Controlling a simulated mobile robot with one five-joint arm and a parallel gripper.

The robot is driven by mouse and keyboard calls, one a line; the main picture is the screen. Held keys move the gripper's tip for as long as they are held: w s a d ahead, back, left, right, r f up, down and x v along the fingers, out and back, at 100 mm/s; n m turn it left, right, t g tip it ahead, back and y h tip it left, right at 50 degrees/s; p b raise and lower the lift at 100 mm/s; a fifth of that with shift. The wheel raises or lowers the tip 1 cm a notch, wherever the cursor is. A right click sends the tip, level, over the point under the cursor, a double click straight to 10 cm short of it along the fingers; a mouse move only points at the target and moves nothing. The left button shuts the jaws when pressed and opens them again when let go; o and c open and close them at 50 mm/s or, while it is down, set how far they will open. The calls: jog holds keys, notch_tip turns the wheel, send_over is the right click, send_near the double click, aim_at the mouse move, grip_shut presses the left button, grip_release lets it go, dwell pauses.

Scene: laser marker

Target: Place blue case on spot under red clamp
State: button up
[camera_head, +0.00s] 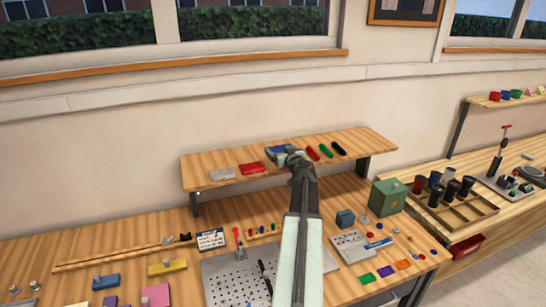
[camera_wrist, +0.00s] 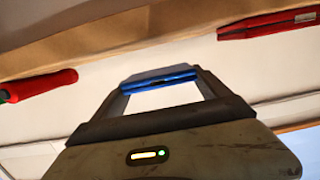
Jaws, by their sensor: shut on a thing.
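The blue case (camera_head: 276,151) is at the back shelf, at the end of my gripper (camera_head: 293,153). In the wrist view, my gripper (camera_wrist: 160,95) is shut with the blue case (camera_wrist: 160,76) between its fingers; its blue edge shows beyond the fingertips. I cannot tell whether the case touches the shelf. A small red-handled upright piece (camera_head: 237,236) stands at the perforated plate (camera_head: 222,270). A taller device with a red handle (camera_head: 506,128) stands on the right bench. I cannot tell which is the red clamp, and no spot is clear under either.
The raised shelf (camera_head: 200,182) holds a grey case (camera_head: 222,173), a red case (camera_head: 252,168) and red (camera_head: 312,153), green (camera_head: 326,151) and black (camera_head: 339,148) slim pieces beside my gripper. A green box (camera_head: 388,197) and many small parts crowd the bench below.

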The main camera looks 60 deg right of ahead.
jog(key=shift+w, duration=0.15)
jog(key=shift+w+d, duration=0.3)
jog(key=shift+d, duration=0.3)
notch_tip(320, 180, down, 4)
jog(key=b, duration=0.4)
jog(key=shift+a, duration=0.15)
jog(key=shift+w+a+r, duration=0.1)
jog(key=shift+w+r, duration=0.1)
jog(key=shift+f, duration=0.25)
jog(key=o, duration=1.2)
jog(key=shift+s+r, duration=0.1)
